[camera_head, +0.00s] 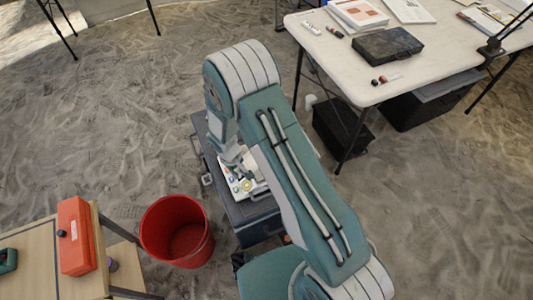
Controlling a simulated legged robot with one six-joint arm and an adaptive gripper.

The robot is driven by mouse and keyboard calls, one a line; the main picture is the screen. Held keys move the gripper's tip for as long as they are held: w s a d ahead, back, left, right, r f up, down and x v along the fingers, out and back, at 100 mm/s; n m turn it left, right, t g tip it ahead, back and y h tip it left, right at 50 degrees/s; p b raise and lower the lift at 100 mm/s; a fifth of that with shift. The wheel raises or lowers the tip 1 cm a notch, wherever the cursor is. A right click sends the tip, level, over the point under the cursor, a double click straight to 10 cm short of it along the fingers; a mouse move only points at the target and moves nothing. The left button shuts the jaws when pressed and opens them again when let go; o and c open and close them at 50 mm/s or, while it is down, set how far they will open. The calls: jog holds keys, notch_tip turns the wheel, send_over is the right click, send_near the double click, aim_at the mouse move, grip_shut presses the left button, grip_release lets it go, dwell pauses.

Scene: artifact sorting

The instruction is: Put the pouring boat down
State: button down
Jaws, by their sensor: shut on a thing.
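My gripper (238,163) points down over a white tray or panel (236,191) on top of a dark case (246,214). My arm hides much of the gripper. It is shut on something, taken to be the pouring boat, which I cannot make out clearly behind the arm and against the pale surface. Small coloured round pieces show on the white surface just below the gripper. I cannot tell whether the held thing touches that surface.
A red bucket (178,231) stands left of the case. A wooden table (36,262) with a red box (76,237) is at lower left. A white table (426,67) with a black case (387,46) and papers is at upper right. Sandy floor lies open at left.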

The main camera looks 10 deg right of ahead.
jog(key=shift+a+n, duration=0.3)
jog(key=shift+a, duration=0.1)
jog(key=w+d+f, duration=0.9)
jog(key=shift+w+d, duration=0.2)
jog(key=shift+w, duration=0.05)
jog(key=shift+w+d+f, duration=0.3)
jog(key=shift+d+f, duration=0.05)
jog(key=shift+f, duration=0.05)
jog(key=shift+a+f, duration=0.15)
jog(key=shift+f, duration=1.35)
jog(key=c, duration=0.6)
grip_release()
jog(key=shift+o, duration=0.2)
